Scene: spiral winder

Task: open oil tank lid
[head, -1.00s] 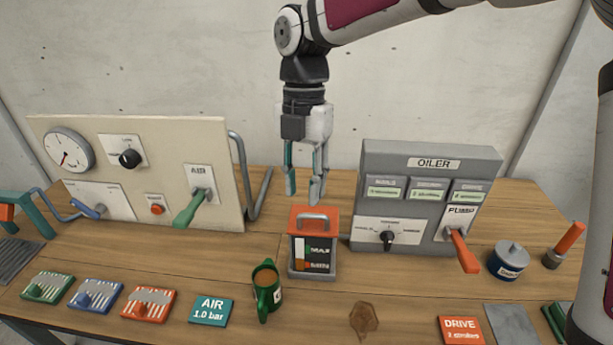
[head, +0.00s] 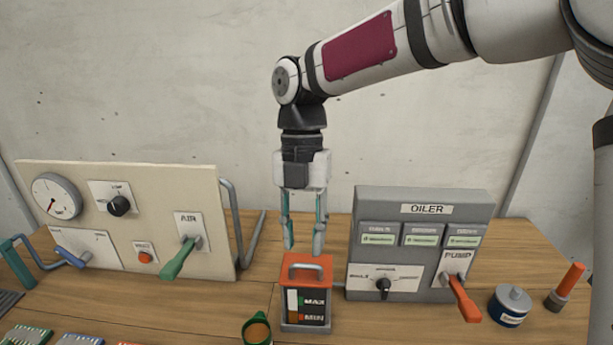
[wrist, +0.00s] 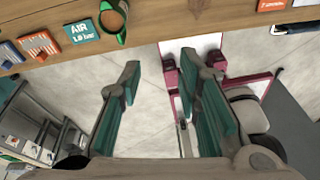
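The oil tank (head: 284,308) is a small grey box with a MAX/MIN level window, standing upright on the wooden table. Its orange lid (head: 291,262) sits shut on top and carries a grey arched handle (head: 306,268). My gripper (head: 304,248) points down just above the lid, fingers apart and empty. Whether a fingertip touches the handle I cannot tell; a small gap seems to show. In the wrist view my gripper (wrist: 160,70) also shows open with nothing between the teal fingers. The tank is not visible there.
The grey oiler box (head: 420,210) with its orange pump lever (head: 465,300) stands close right of the tank. The air panel (head: 130,200) with a green lever stands left. A green mug (head: 257,330) is in front. A blue-labelled pot (head: 510,306) stands far right.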

